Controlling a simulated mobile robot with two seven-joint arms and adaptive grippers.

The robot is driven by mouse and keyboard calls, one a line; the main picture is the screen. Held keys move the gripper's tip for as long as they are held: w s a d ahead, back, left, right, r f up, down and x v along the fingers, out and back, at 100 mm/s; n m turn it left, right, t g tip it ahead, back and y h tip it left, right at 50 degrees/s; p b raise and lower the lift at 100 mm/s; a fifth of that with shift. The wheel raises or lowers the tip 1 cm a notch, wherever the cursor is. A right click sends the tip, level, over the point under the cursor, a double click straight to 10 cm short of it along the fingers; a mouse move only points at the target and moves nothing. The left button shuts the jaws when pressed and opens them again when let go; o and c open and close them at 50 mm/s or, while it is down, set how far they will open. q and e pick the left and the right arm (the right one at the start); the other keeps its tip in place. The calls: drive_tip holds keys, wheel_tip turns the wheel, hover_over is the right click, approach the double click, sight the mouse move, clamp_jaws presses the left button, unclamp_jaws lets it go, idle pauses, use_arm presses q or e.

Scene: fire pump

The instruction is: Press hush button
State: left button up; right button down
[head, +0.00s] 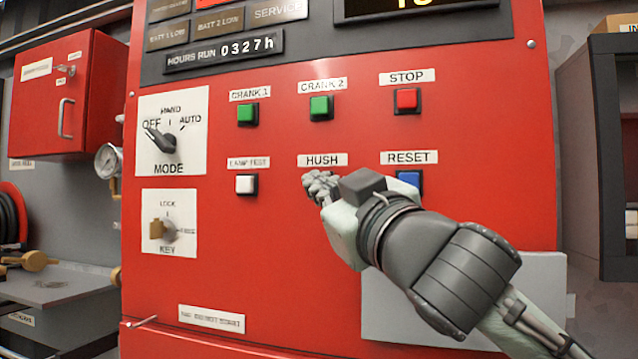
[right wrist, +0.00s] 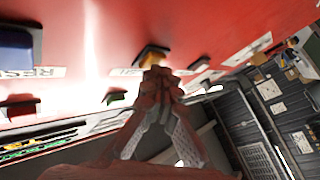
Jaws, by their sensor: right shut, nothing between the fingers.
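The HUSH label (head: 322,160) is on the red panel in the head view. The button below it is hidden there behind my right gripper (head: 318,183). In the right wrist view, an amber hush button (right wrist: 151,52) in a dark frame shows just beyond the tips of my right gripper (right wrist: 158,74). The fingers are shut and empty. The tips are at or very near the button; I cannot tell whether they touch it. My left gripper is not in view.
The blue reset button (head: 409,179) is right of the gripper, partly covered by my arm. The white lamp test button (head: 246,184) is to the left. Green crank buttons (head: 320,108) and the red stop button (head: 407,100) are above. A key switch (head: 164,230) sits lower left.

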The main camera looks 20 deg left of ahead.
drive_tip(key=shift+w, duration=0.2)
drive_tip(key=shift+s, duration=0.15)
idle(0.3)
drive_tip(key=shift+s+f, duration=0.1)
drive_tip(key=shift+s, duration=0.7)
drive_tip(key=shift+s, duration=0.1)
drive_tip(key=s, duration=0.5)
drive_tip(key=shift+a, duration=0.1)
idle(0.6)
